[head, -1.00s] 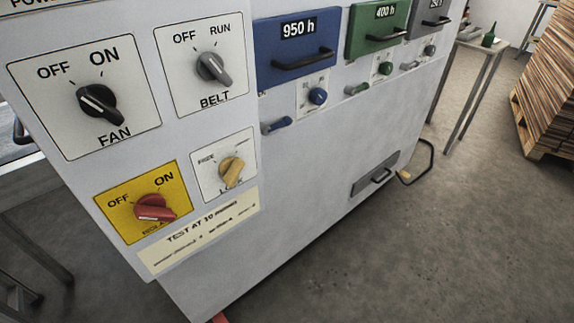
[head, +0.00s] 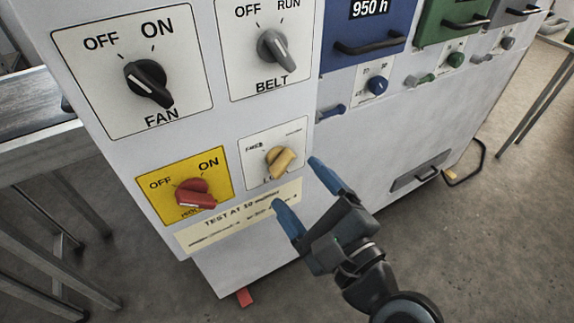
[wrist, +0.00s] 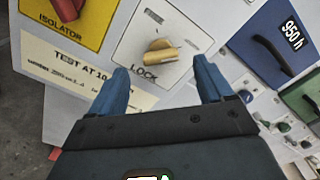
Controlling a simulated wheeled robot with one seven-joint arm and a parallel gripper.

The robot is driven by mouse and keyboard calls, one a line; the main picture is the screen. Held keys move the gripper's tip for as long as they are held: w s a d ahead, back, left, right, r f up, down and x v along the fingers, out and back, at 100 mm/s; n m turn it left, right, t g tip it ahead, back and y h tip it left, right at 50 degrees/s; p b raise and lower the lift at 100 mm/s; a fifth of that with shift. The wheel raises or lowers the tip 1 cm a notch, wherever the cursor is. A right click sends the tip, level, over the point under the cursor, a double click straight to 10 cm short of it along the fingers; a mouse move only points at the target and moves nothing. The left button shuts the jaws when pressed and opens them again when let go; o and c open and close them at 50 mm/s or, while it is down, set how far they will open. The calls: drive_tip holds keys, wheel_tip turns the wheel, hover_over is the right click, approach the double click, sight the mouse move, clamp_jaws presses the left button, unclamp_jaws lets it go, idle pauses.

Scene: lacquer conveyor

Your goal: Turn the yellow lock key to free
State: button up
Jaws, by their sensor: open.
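The yellow lock key (head: 281,161) is a small knob on a white plate (head: 257,144) of the cabinet front, to the right of the red isolator knob. Its grip slants, with one end toward the upper right and one toward the lower left. My gripper (head: 298,183) is open and empty, its blue fingers pointing at the cabinet just below and in front of the key. In the wrist view the key (wrist: 160,52) lies ahead, between and beyond the fingertips of my gripper (wrist: 162,75), apart from them. The LOCK label shows below it.
The red isolator knob (head: 193,193) on its yellow plate sits close left. The fan knob (head: 147,82) and belt knob (head: 273,47) are above. A blue drawer (head: 362,38) and small blue knob (head: 377,85) are at the right. Floor in front is clear.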

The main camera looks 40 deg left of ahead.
sight(284, 168)
drive_tip(key=shift+x, duration=2.6)
drive_tip(key=shift+c, duration=0.5)
drive_tip(key=c, duration=0.9)
drive_tip(key=shift+c, duration=0.2)
